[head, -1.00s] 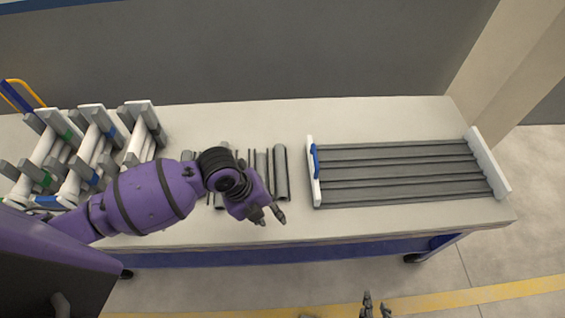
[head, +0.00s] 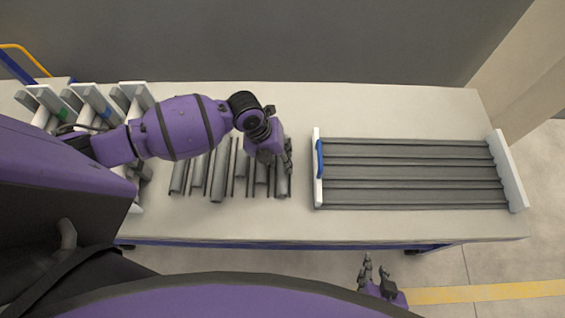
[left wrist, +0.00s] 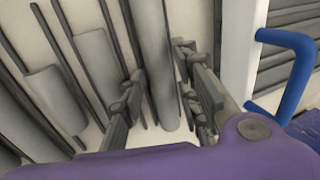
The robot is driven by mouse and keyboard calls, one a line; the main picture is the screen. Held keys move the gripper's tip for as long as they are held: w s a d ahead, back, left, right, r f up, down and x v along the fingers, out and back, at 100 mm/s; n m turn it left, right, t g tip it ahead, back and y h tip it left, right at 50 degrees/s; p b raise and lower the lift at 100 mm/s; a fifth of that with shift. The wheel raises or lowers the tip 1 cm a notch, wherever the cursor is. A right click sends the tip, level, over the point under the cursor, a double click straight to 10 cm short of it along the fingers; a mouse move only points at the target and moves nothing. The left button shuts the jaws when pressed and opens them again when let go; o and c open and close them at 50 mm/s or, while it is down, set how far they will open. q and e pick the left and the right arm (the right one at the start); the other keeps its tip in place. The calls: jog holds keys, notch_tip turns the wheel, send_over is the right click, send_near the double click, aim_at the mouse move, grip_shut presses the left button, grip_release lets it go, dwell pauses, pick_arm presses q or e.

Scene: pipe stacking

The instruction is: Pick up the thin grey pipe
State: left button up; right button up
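Several thin grey pipes lie among wider grey pipes on the table; one thin pipe (left wrist: 110,38) shows left of my fingers in the left wrist view. My left gripper (head: 288,155) is above the right end of this row in the head view. In the left wrist view its fingers (left wrist: 160,65) are apart, with a wide grey pipe (left wrist: 158,40) between them in the picture; I cannot tell whether they touch it. No pipe appears held. My right gripper (head: 376,272) is open and empty in front of the table.
White stands (head: 133,93) with pipes are at the left. Bare tabletop (head: 370,110) lies behind the rack.

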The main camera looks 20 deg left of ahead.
pick_arm(q)
jog(key=shift+d+f, duration=0.15)
jog(key=shift+f, duration=0.4)
grip_shut()
